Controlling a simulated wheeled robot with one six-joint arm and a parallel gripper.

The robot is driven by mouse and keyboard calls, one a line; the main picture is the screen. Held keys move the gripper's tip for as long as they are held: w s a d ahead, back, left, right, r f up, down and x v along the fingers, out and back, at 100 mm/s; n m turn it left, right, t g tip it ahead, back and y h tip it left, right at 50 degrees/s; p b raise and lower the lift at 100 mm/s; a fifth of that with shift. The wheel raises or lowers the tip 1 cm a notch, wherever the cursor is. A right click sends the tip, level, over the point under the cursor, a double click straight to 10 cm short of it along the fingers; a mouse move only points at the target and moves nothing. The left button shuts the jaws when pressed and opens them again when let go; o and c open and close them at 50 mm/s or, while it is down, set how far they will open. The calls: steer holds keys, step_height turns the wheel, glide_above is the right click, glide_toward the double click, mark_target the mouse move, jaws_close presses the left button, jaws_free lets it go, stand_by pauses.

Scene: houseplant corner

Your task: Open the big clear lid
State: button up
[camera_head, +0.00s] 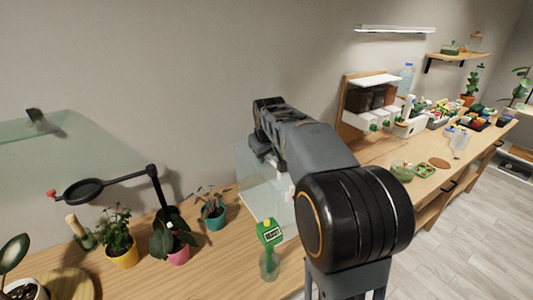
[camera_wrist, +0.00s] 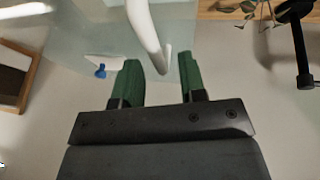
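The clear box with its big see-through lid (camera_head: 262,190) stands on the wooden table, partly hidden behind my arm in the head view. The clear, greenish panel of the lid (camera_wrist: 88,35) fills the upper left of the wrist view. A white curved handle (camera_wrist: 146,32) runs across it and reaches down between my fingers. My gripper (camera_wrist: 159,62) has two green fingers, spread apart on either side of the handle's lower end. A gap shows between the handle and each finger; depth contact cannot be told. In the head view my arm hides most of the gripper.
Potted plants in yellow (camera_head: 123,254), pink (camera_head: 177,252) and teal (camera_head: 214,220) pots stand left of the box. A green-topped bottle (camera_head: 269,262) stands in front. A black magnifier arm (camera_head: 153,185) rises at left. A wooden dispenser stand (camera_head: 350,115) stands beyond my arm.

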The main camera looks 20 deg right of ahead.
steer(key=shift+c, duration=0.3)
jaws_close()
